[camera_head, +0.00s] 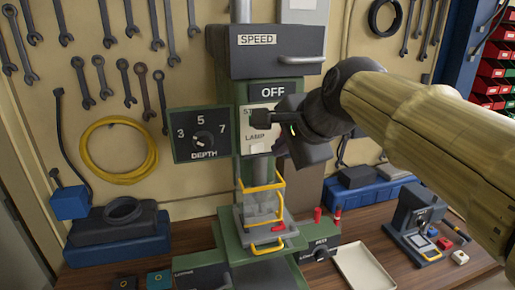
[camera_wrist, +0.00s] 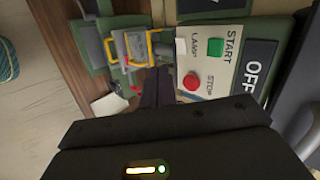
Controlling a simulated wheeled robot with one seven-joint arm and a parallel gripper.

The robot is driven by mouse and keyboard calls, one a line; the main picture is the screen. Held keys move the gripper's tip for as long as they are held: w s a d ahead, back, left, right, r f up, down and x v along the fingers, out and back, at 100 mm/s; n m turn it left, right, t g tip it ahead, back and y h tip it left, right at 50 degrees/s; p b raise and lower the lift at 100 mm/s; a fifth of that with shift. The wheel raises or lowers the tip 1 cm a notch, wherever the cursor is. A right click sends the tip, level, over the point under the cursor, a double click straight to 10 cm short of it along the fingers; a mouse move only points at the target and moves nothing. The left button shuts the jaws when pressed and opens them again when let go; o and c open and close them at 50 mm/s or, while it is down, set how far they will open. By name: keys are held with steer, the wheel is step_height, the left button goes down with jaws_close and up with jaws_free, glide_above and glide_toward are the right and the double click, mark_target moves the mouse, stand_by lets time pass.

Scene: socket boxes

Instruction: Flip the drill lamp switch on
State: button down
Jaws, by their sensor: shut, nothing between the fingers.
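The green drill press stands against the pegboard, with a pale control panel (camera_head: 252,135) below the OFF sign (camera_head: 274,92). In the wrist view the panel (camera_wrist: 222,75) carries a green START button (camera_wrist: 215,48), a red STOP button (camera_wrist: 192,82) and a white lamp switch (camera_wrist: 181,47) beside the LAMP label. Whether the switch is on or off I cannot tell. My gripper (camera_head: 256,118) is in front of the panel and hides part of it. In the wrist view my gripper (camera_wrist: 158,75) is shut and empty, its tips close to the lamp switch; contact is unclear.
The DEPTH dial box (camera_head: 201,134) is left of the panel and the SPEED housing (camera_head: 264,53) above. Below are a yellow-framed guard (camera_head: 262,187) and the drill's work table. A tray (camera_head: 364,266) and a small machine (camera_head: 417,222) sit on the bench at right.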

mark_target(257, 150)
steer(key=p+x, duration=0.1)
steer(key=x, duration=0.2)
steer(key=w+r+p+x, duration=0.1)
steer(key=x, duration=0.2)
steer(key=p+x, duration=0.1)
steer(key=x, duration=0.3)
steer(key=shift+w+a+r+p, duration=0.25)
steer(key=shift+a+r+p, duration=0.05)
steer(key=shift+a+p, duration=0.1)
steer(key=shift+w+a+f, duration=0.1)
steer(key=shift+w+a, duration=0.1)
steer(key=shift+w, duration=0.25)
